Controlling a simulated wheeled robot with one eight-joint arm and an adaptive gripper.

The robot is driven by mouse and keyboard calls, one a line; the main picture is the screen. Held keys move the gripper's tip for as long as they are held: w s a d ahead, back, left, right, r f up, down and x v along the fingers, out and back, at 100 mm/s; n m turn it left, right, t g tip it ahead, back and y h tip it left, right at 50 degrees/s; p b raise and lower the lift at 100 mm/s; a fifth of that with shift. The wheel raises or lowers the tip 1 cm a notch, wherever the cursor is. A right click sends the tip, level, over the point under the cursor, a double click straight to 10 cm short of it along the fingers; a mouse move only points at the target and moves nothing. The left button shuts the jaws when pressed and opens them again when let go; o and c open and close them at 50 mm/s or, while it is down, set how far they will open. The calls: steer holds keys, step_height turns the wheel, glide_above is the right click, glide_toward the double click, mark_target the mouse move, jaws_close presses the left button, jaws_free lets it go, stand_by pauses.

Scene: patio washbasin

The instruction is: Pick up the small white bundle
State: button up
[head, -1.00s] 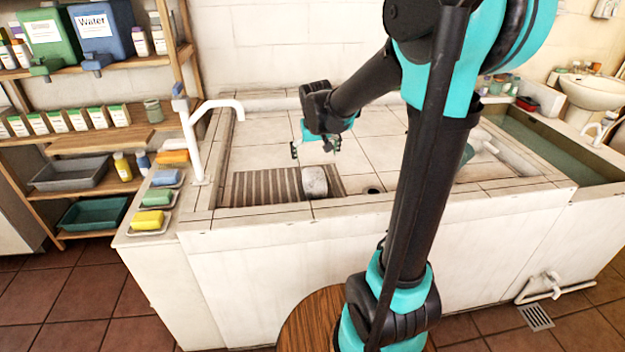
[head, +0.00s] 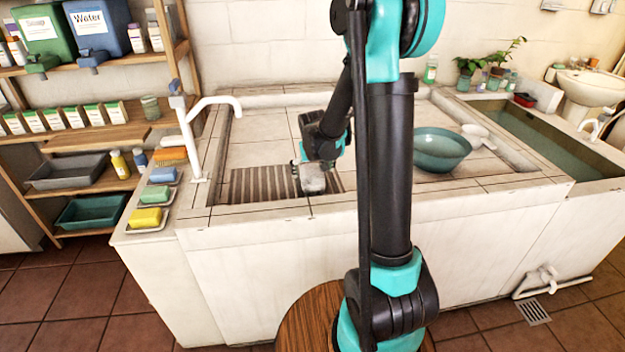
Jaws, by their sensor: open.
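The small white bundle (head: 313,184) lies at the right part of the dark striped mat (head: 258,185), inside the tiled washbasin near its front rim. It looks whitish-grey and rounded. My gripper (head: 312,167) is low over the bundle, with its fingers pointing down at it. The jaws are open. A finger shows at the bundle's left; the right side is partly hidden by the gripper and arm. I cannot tell whether the fingers touch the bundle.
A white tap (head: 198,130) stands at the basin's left. A green bowl (head: 441,150) sits at the right on the tiles. Soaps such as the yellow one (head: 146,217) line the left ledge. A water-filled trough (head: 535,140) is further right. The tiles behind my gripper are clear.

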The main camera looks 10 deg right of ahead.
mark_target(313, 174)
steer(key=shift+x, duration=2.15)
steer(key=shift+a, duration=0.1)
steer(key=c, duration=1.4)
